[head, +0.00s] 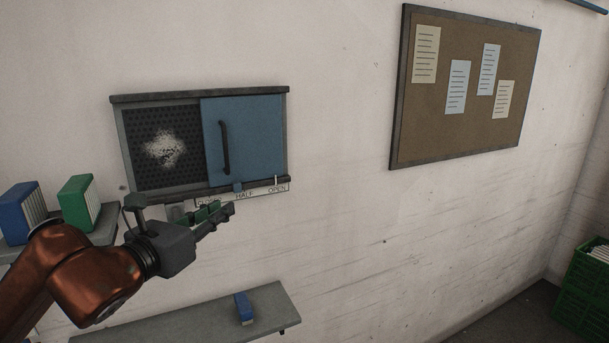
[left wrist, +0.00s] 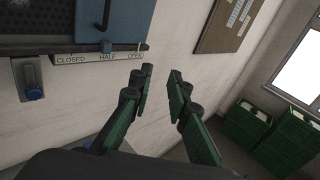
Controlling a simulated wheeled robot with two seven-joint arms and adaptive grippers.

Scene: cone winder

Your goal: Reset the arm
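My left gripper (head: 231,209) reaches in from the left, in front of the wall just below the sliding vent. In the left wrist view its green-padded fingers (left wrist: 160,74) are spread apart with nothing between them. The vent's blue sliding panel (head: 250,140) covers the right half, and its dark handle (head: 223,147) stands clear of my fingers. The left half shows dark mesh with a white fuzzy patch (head: 165,148). A label strip (head: 262,190) below reads HALF and OPEN, with a blue tab near HALF. My right gripper is not in view.
A grey shelf (head: 190,328) below holds a blue block (head: 244,308). Blue (head: 22,212) and green (head: 79,201) binders stand at left. A grey fixture with a blue end (left wrist: 32,78) is on the wall. Green crates (head: 585,290) stand at right.

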